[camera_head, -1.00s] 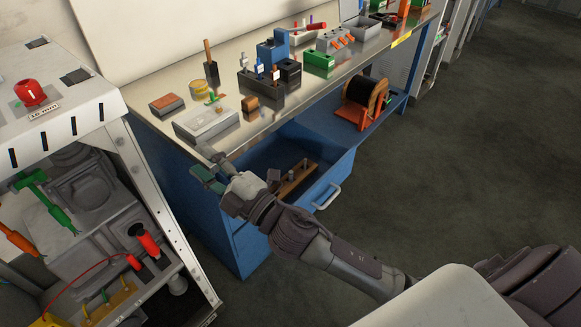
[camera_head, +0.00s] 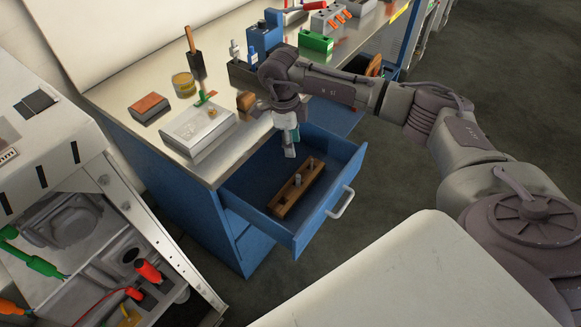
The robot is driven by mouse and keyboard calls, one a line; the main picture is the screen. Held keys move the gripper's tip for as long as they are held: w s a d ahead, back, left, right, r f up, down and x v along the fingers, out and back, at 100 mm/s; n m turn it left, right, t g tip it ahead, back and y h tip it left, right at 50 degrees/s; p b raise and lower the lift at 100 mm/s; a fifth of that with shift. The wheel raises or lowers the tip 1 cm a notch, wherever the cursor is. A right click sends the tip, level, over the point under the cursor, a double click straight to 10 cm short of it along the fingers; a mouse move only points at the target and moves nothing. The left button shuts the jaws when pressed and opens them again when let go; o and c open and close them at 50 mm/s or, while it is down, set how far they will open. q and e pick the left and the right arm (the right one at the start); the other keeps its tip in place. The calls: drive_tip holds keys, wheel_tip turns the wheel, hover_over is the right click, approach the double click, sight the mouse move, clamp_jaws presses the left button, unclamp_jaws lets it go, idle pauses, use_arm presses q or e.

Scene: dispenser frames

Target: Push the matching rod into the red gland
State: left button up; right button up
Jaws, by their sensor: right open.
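A wooden rack (camera_head: 302,193) lies in the open blue drawer (camera_head: 323,211). Grey rods stand in it, among them a middle rod (camera_head: 298,180) and a far rod (camera_head: 311,163); their sizes are too small to compare. My right gripper (camera_head: 289,151) points down over the drawer, above and behind the rack, open and apart from the rods. A red cylindrical fitting (camera_head: 149,271) sits inside the white cabinet at lower left, with another red piece and a red cable below it. I cannot tell whether it is the red gland. My left gripper is not in view.
The bench top (camera_head: 142,82) above the drawer holds a grey box (camera_head: 198,133), a yellow tin (camera_head: 183,84), an orange-topped block (camera_head: 149,108) and a green box (camera_head: 316,41). The drawer handle (camera_head: 341,202) sticks out to the right. The floor to the right is clear.

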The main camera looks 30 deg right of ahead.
wheel_tip(320, 180, down, 3)
drive_tip(key=s+b, duration=0.2)
drive_tip(key=b, duration=0.3)
hover_over(298, 176)
drive_tip(key=f, duration=0.5)
drive_tip(key=shift+w+a+f, duration=0.15)
drive_tip(key=shift+w+a, duration=0.05)
drive_tip(key=shift+a, duration=0.05)
drive_tip(key=shift+s+f+b, duration=0.1)
drive_tip(key=shift+f+b, duration=0.3)
drive_tip(key=shift+f, duration=0.05)
drive_tip(key=f+b, duration=0.2)
drive_tip(key=f, duration=0.2)
drive_tip(key=shift+d+f+b, duration=0.1)
drive_tip(key=shift+d+b, duration=0.2)
drive_tip(key=shift+b, duration=0.1)
clamp_jaws()
